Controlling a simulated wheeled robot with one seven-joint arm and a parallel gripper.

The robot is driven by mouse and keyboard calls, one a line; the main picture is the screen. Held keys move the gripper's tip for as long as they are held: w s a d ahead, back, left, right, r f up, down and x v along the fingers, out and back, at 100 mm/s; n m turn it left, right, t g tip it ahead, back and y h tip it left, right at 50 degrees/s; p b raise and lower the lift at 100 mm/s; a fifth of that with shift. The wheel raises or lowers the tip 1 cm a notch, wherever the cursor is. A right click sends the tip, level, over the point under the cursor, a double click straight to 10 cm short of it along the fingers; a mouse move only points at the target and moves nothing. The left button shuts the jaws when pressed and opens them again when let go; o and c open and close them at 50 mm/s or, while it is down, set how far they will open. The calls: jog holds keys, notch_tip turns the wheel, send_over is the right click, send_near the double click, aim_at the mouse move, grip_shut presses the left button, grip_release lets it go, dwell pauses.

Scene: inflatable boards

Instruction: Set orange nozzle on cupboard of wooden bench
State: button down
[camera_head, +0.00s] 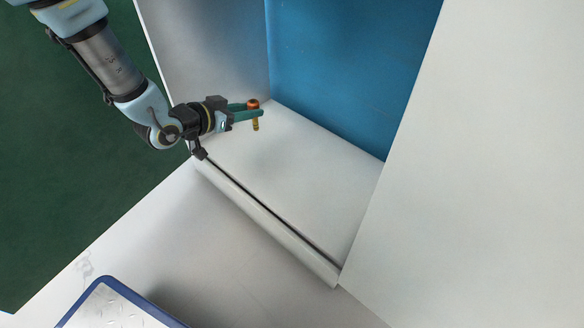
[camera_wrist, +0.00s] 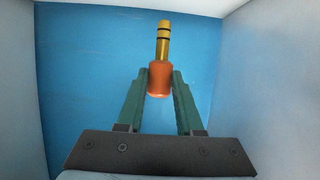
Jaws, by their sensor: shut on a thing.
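The orange nozzle (camera_head: 253,104) is held between the green fingers of my gripper (camera_head: 248,110), with its yellow banded stem pointing down in the head view. In the wrist view the orange body of the nozzle (camera_wrist: 160,82) sits between the fingertips (camera_wrist: 160,80), and the yellow stem with dark bands extends away from it. My gripper is inside the open cupboard, above its pale floor (camera_head: 300,170). The nozzle appears to be clear of the floor, though the exact gap is hard to tell.
The cupboard has a blue back panel (camera_head: 345,70) and pale side walls, the right one (camera_head: 470,150) large and close. A raised lip (camera_head: 265,220) runs along the front edge. The cupboard floor is empty. A blue-rimmed tray-like thing (camera_head: 115,308) is at the lower left.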

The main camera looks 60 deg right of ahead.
jog(key=shift+s+d+f+b, duration=0.25)
jog(key=shift+s+f+b, duration=0.15)
jog(key=shift+f, duration=0.25)
jog(key=b, duration=0.6)
send_over(258, 161)
notch_tip(258, 161, down, 9)
jog(key=shift+f, duration=0.15)
jog(key=shift+f, duration=0.25)
jog(key=c, duration=0.6)
grip_release()
jog(key=shift+r, duration=0.1)
jog(key=shift+o, duration=0.2)
jog(key=shift+r+p, duration=0.2)
jog(key=shift+p, duration=0.1)
jog(key=p+v, duration=0.5)
jog(key=v, duration=0.7)
